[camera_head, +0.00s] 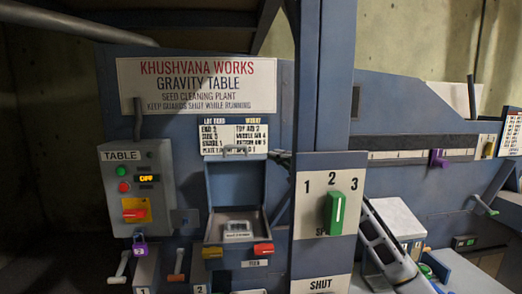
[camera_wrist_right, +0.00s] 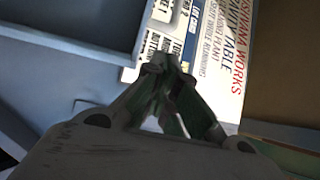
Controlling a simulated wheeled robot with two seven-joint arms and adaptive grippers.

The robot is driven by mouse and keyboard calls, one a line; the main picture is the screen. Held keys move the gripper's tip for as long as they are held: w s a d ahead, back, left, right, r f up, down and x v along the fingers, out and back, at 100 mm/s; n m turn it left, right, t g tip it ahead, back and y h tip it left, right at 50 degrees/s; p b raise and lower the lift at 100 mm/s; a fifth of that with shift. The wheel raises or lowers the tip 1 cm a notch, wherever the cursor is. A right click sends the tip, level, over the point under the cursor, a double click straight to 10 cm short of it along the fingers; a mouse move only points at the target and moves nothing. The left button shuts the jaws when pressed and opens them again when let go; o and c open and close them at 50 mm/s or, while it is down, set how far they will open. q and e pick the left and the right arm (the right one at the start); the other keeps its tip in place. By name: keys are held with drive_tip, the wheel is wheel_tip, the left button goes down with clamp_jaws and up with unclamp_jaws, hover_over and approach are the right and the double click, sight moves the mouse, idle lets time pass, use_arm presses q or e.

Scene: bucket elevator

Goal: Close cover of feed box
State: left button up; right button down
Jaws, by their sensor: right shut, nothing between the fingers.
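The feed box (camera_head: 211,225) is in the middle of the head view, on the blue machine front. Its cover (camera_head: 236,183) stands raised and open against the panel, with a handle at its top edge. My right arm comes in from the right and passes behind the blue post. My right gripper (camera_head: 281,157) shows only in part, just right of the cover's upper edge and apparently apart from it. In the right wrist view, my right gripper (camera_wrist_right: 168,66) is shut and empty, over the sign. A blue-grey tray-like part, probably the cover (camera_wrist_right: 85,30), is at upper left. My left gripper is not in view.
The blue post (camera_head: 322,80) with its 1-2-3 plate and green switch (camera_head: 335,212) stands close to the right of the feed box. A control box (camera_head: 137,185) with a purple padlock (camera_head: 140,246) is on the left. Red (camera_head: 263,249) and yellow (camera_head: 212,252) pieces sit at the box's front.

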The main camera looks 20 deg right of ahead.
sight(257, 156)
drive_tip(key=shift+p+x, duration=1.5)
drive_tip(key=shift+x, duration=3.55)
drive_tip(key=shift+s+f, duration=0.1)
drive_tip(key=shift+s, duration=0.05)
drive_tip(key=shift+s+a+f+n+b, duration=0.15)
drive_tip(key=shift+s+n+b, duration=0.25)
drive_tip(key=shift+b, duration=0.55)
